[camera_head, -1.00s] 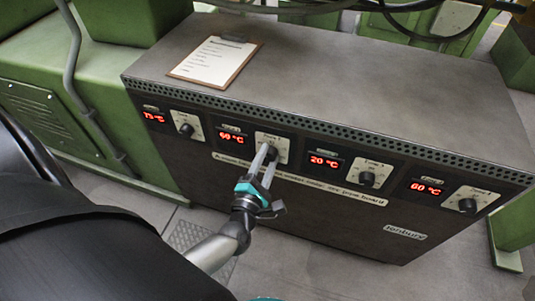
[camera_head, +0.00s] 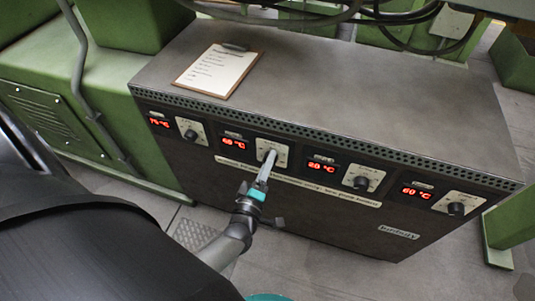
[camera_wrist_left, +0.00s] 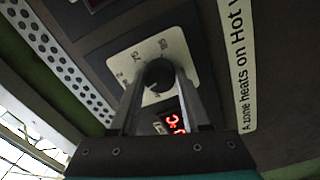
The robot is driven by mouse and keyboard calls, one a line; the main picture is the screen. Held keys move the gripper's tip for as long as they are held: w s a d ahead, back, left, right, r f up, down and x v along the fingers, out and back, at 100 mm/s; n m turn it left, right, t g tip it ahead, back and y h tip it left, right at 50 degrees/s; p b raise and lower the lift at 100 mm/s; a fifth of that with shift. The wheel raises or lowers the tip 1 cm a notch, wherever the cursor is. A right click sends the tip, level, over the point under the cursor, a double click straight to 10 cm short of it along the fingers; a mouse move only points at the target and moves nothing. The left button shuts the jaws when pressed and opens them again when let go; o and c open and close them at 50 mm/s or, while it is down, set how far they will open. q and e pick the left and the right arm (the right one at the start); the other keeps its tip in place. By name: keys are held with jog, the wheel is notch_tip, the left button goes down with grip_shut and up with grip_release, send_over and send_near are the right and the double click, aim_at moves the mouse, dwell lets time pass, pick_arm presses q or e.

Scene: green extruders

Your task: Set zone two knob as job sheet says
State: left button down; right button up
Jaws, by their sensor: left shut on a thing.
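The zone two knob (camera_head: 271,152) is the second dark knob from the left on the cabinet front, on a white dial plate. It also shows in the left wrist view (camera_wrist_left: 158,73), round and dark on its marked plate. My left gripper (camera_head: 268,159) is shut on this knob, with one finger on each side of it in the wrist view. The fingers hide part of the dial and its pointer. The red display (camera_head: 233,142) left of the knob reads sixty-something °C; its last digit is unclear. The job sheet (camera_head: 217,71) lies on a clipboard on the cabinet top; its writing is too small to read.
Other knobs sit on the same panel: one at left (camera_head: 190,135) and two at right (camera_head: 361,183) (camera_head: 456,209), each beside a red display. A long printed label (camera_head: 325,189) runs below. Green machinery (camera_head: 60,100) stands at left. My right gripper is not seen.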

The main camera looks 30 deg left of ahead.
pick_arm(q)
jog(key=shift+m+p, duration=0.3)
jog(key=shift+m, duration=0.6)
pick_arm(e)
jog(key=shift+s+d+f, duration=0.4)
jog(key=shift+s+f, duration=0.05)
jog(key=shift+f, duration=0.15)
pick_arm(q)
jog(key=shift+c, duration=1.9)
grip_release()
jog(key=shift+s, duration=0.1)
jog(key=p+v, duration=0.2)
jog(key=v, duration=1.3)
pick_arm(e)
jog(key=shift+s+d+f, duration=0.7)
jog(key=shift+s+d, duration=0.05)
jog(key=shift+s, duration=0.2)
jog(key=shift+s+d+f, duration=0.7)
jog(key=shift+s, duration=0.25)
